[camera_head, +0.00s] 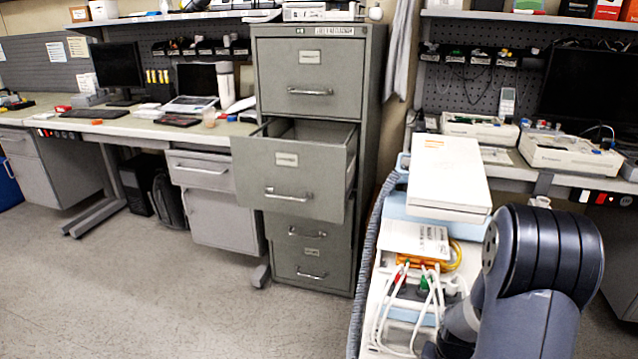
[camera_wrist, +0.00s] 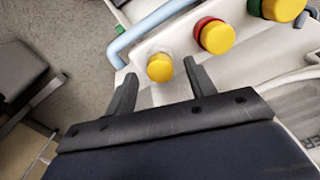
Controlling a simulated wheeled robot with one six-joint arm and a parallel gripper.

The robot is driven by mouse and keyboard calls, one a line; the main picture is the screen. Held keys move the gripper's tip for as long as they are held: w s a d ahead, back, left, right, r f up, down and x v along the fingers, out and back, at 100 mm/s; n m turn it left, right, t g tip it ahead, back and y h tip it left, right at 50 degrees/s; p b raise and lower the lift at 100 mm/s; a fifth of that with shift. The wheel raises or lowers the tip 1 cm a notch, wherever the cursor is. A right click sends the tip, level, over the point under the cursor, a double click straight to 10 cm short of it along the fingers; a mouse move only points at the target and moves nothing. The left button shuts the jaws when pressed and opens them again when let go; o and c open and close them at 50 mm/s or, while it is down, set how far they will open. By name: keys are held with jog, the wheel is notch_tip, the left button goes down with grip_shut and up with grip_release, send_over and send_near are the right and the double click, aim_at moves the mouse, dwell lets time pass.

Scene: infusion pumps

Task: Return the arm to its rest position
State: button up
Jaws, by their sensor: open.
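My arm shows at the lower right of the head view, folded over a white cart, and its end is out of sight there. In the wrist view my gripper (camera_wrist: 158,88) is open, with its two dark fingers apart. A yellow-topped knob (camera_wrist: 160,67) with a pale base shows between and just beyond the fingertips. I cannot tell whether a finger touches it. Nothing is held between the fingers.
A grey filing cabinet (camera_head: 333,72) has its second drawer (camera_head: 291,172) pulled out. The white cart carries a white box (camera_head: 447,172), cables and connectors (camera_head: 423,285). Benches stand left and right. The floor (camera_head: 150,290) at left is clear.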

dwell(0.4)
jog(key=shift+f+b, duration=0.55)
jog(key=shift+b, duration=0.05)
notch_tip(320, 180, up, 11)
jog(key=p, duration=0.3)
notch_tip(320, 180, down, 11)
jog(key=b, duration=0.2)
jog(key=shift+b, duration=0.4)
notch_tip(320, 180, up, 9)
jog(key=p, duration=0.7)
jog(key=shift+f, duration=0.1)
jog(key=s, duration=0.8)
jog(key=shift+s+f+b, duration=0.15)
jog(key=shift+s+b, duration=0.2)
